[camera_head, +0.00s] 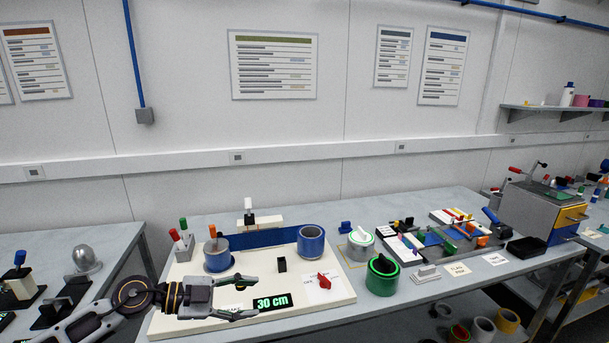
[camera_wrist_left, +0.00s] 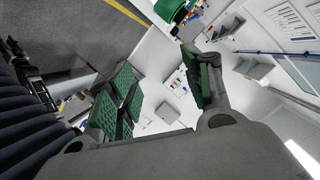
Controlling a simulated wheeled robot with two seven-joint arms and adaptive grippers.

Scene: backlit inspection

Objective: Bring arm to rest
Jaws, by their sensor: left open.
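My left arm comes in from the lower left in the head view. Its left gripper (camera_head: 246,299) points right over the front of a cream board (camera_head: 198,325). The two fingers are spread apart with nothing between them. In the left wrist view the left gripper (camera_wrist_left: 165,88) shows its green finger pads wide apart, with only distant background between them. I cannot tell how high the gripper is above the board. My right gripper is in neither view.
The board carries two blue-banded cylinders (camera_head: 311,242), a blue bar (camera_head: 262,238) and a red knob (camera_head: 323,281). A green canister (camera_head: 382,276) stands to its right. Blocks and trays crowd the bench farther right. A grey dome (camera_head: 86,260) stands on the left bench.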

